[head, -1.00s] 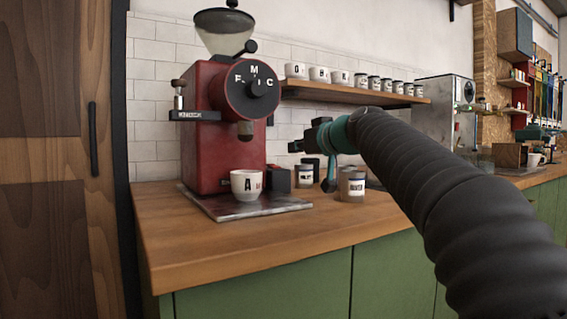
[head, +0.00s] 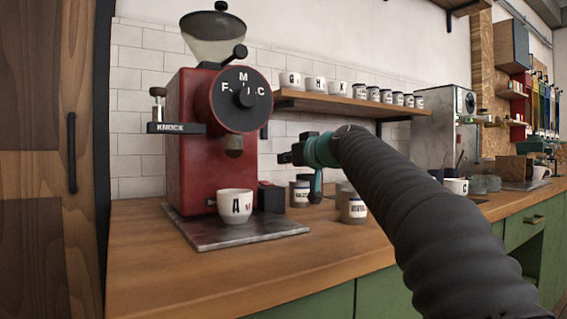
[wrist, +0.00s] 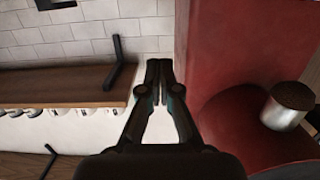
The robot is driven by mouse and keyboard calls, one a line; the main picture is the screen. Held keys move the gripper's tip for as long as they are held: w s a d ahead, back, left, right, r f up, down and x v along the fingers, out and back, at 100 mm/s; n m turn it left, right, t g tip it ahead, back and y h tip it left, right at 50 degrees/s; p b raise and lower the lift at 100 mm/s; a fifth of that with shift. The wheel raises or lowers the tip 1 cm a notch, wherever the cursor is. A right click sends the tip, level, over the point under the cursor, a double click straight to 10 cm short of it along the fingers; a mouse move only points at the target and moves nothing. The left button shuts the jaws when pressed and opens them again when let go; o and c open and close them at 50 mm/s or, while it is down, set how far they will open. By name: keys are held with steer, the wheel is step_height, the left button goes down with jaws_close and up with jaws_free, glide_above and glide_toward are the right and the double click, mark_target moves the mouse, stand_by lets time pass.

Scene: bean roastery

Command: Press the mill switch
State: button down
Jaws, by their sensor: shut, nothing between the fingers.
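The red mill (head: 196,174) stands on the counter at the left, with a glass hopper on top and a black dial marked F, M, C (head: 243,92). A small black block (head: 271,198) with a reddish part sits low beside the mill's right side; I cannot tell for sure that it is the switch. My gripper (head: 284,157) is shut and empty, in the air just right of the mill. In the wrist view the fingertips (wrist: 158,66) are together, with the mill's red side (wrist: 240,50) close at the right and the mill's grey spout (wrist: 290,106) farther right.
Labelled tins (head: 353,209) stand under my arm. A shelf (head: 330,103) with cups and jars runs behind it. The front counter (head: 200,272) is clear.

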steer(key=p, duration=0.2)
glide_above(270, 183)
steer(key=s, duration=0.1)
steer(key=shift+s+d+f, duration=0.1)
steer(key=shift+d+f, duration=0.05)
steer(key=shift+f, duration=0.25)
steer(key=shift+w+a+f+b, duration=0.15)
steer(key=shift+f+b, duration=0.1)
steer(key=shift+f, duration=0.35)
steer(key=shift+w+a+f+b, duration=0.1)
steer(key=shift+f+b, duration=0.15)
steer(key=shift+f, duration=0.3)
steer(key=shift+w+f+b, duration=0.1)
steer(key=shift+f+b, duration=0.25)
steer(key=shift+f, duration=0.6)
